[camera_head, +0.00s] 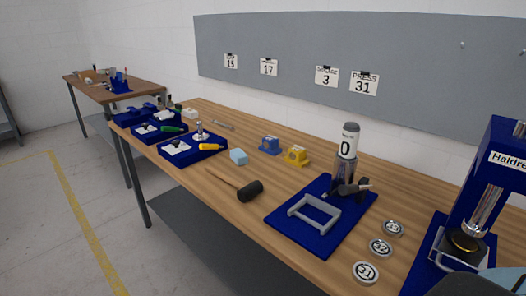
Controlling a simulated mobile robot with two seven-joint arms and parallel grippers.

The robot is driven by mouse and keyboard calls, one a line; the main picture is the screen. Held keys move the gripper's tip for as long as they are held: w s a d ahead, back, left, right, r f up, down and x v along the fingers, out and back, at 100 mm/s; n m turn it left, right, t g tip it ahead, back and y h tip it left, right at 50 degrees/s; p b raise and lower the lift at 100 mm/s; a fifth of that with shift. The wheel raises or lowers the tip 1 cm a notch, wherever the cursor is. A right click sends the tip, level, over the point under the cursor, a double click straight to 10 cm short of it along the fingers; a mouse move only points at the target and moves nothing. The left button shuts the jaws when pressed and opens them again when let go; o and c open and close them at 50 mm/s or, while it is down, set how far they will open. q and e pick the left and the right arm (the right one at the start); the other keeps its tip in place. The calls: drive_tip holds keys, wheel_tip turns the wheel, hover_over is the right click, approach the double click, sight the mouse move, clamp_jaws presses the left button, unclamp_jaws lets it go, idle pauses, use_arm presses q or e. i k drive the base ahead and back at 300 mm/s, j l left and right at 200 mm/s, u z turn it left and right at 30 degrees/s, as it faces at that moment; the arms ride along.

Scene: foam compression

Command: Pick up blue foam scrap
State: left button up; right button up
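A small light blue block (238,157), which looks like the blue foam scrap, lies on the wooden workbench (262,228) left of the middle. Its top and front sides show and nothing covers it. It sits just right of the front dark blue tray and behind the mallet. Neither gripper shows in the head view. A pale rounded shape in the bottom right corner may be part of my own arm; I cannot tell.
Dark blue trays (176,159) with tools stand left of the block. A mallet (247,191) lies in front. Blue (270,145) and yellow (296,156) pieces sit to the right. A blue mat (285,225), round numbered discs (381,248) and a press (487,185) are farther right.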

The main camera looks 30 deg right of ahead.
sight(238, 156)
drive_tip(key=i+j+z, duration=0.2)
drive_tip(key=z, duration=0.2)
drive_tip(key=i+j+z, duration=0.55)
drive_tip(key=j+z, duration=0.15)
drive_tip(key=z, duration=0.15)
drive_tip(key=i+j+z, duration=0.1)
drive_tip(key=j+z, duration=0.3)
drive_tip(key=i+j+z, duration=0.2)
drive_tip(key=j, duration=0.25)
drive_tip(key=j+z, duration=0.15)
drive_tip(key=j, duration=0.3)
drive_tip(key=k, duration=0.05)
